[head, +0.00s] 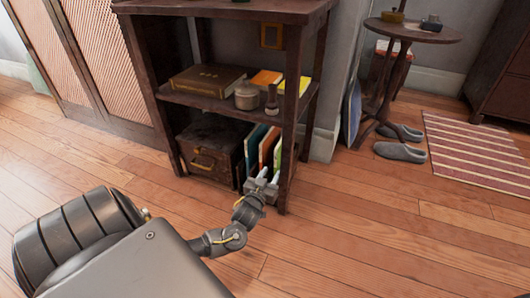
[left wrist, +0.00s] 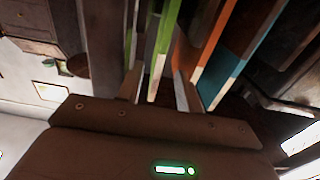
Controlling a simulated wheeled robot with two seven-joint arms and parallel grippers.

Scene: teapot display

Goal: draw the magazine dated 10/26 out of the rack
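Several magazines stand upright on the bottom level of the dark wooden shelf: a blue one (head: 254,148), an orange one (head: 267,148) and a green one (head: 277,154). In the left wrist view the green magazine (left wrist: 163,50), the orange one (left wrist: 212,45) and the blue one (left wrist: 240,50) run up from the gripper. No date is legible in either view. My left gripper (head: 264,174) is at the front edges of the magazines. Its fingers (left wrist: 158,90) are apart, with the green magazine's edge between them; I see no clear grip. My right gripper is not in view.
A brown chest (head: 207,150) stands left of the magazines, and a shelf post (head: 289,130) rises close on their right. The middle shelf above holds a large book (head: 207,80) and a round pot (head: 247,97). The floor in front is clear.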

